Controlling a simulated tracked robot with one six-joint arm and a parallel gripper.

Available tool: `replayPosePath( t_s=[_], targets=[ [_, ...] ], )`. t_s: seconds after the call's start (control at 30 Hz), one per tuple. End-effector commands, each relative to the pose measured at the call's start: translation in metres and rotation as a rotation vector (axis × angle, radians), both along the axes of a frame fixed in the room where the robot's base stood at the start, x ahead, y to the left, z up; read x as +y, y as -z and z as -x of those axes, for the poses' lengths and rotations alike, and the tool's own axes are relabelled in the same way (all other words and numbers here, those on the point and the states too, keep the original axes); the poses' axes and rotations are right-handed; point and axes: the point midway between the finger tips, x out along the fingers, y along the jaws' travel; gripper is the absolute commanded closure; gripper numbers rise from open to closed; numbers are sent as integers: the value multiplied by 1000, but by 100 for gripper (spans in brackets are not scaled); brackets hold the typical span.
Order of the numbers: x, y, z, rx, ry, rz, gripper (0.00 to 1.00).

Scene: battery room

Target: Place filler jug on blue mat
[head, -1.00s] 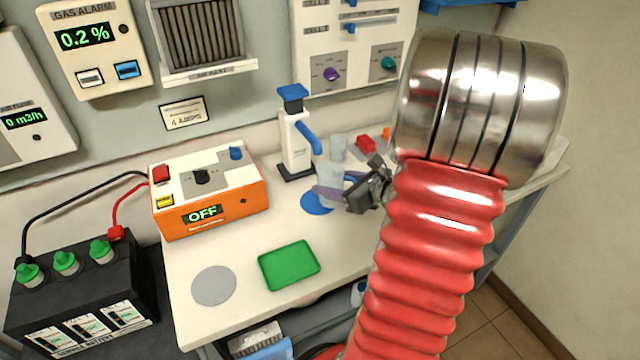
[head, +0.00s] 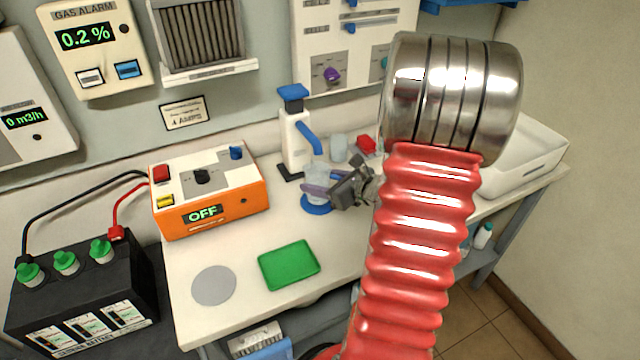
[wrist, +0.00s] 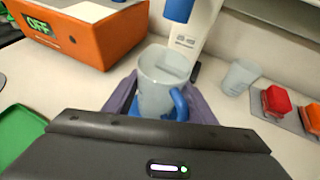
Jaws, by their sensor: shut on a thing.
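The filler jug (wrist: 160,82) is translucent pale grey with a blue handle. In the wrist view it stands upright between the purple fingers of my gripper (wrist: 158,108), which is shut on it. In the head view my gripper (head: 322,190) holds the jug (head: 317,178) over the round blue mat (head: 316,207), in front of the white dispenser with a blue top (head: 297,140). The jug's base is at or just above the mat; I cannot tell whether it touches. Part of the mat is hidden by the jug and my gripper.
An orange charger box (head: 225,205) reading OFF is to the left. A green tray (head: 289,265) and a grey disc (head: 213,286) lie in front. A white bin (head: 525,160) stands at the far right.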

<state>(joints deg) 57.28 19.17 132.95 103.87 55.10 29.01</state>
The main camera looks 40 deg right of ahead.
Motion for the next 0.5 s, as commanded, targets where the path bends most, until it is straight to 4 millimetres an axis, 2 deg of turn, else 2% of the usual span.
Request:
replayPosePath(
  t_s=[0.1, 0.5],
  targets=[
    [0, 9, 0, 1, 0, -1, 72],
    [0, 13, 0, 0, 0, 1, 72]
  ],
)
